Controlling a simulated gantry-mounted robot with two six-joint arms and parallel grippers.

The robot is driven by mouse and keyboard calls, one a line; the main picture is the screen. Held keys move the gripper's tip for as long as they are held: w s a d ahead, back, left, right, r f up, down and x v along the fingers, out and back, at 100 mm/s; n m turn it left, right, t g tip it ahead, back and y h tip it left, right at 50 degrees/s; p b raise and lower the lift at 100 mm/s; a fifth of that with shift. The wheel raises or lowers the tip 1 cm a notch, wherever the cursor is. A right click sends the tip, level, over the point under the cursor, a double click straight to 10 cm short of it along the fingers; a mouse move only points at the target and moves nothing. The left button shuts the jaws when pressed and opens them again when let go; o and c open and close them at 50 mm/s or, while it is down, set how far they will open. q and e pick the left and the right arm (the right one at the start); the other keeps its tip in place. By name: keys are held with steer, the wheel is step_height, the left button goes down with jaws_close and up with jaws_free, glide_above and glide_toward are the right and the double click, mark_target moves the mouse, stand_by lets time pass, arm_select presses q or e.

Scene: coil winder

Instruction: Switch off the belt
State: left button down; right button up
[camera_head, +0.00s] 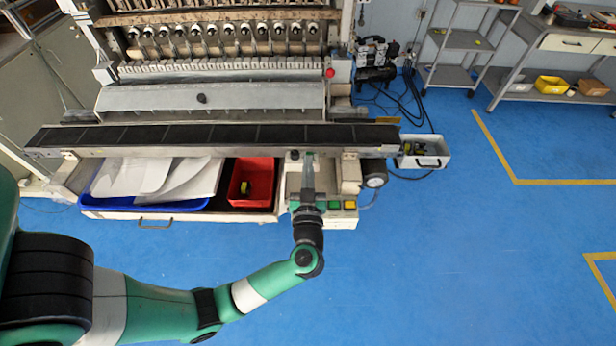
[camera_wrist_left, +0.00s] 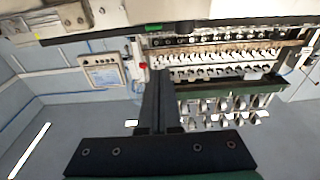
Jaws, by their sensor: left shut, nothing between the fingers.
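The dark conveyor belt (camera_head: 215,135) runs across the front of the coil winder. A pale control box (camera_head: 342,220) stands below the belt's right part. It has a green button (camera_head: 334,205) and a yellow button (camera_head: 349,205) on its front. A small black knob (camera_head: 294,155) sits just under the belt edge. My left gripper (camera_head: 308,158) is shut and empty, and points up over the box beside the knob. I cannot tell whether it touches anything. Its closed fingers also show in the left wrist view (camera_wrist_left: 158,90). The gripper and wrist hide part of the box.
A red button (camera_head: 330,72) is on the machine's right side. A red bin (camera_head: 264,180) and a blue tray (camera_head: 110,203) with white sheets lie below the belt. A grey bin (camera_head: 430,158) is at the belt's right end. The blue floor at right is clear.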

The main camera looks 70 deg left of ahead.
arm_select(q)
steer(key=x, duration=0.2)
steer(key=b+x, duration=0.2)
steer(key=x, duration=0.1)
steer(key=shift+w+a+f, duration=0.15)
steer(key=shift+a+f, duration=0.1)
steer(key=shift+a, duration=0.15)
steer(key=f+b, duration=0.1)
steer(key=d+f+b, duration=0.1)
steer(key=f, duration=0.1)
steer(key=shift+d+f+b, duration=0.1)
steer(key=shift+f+b, duration=0.1)
steer(key=shift+b, duration=0.1)
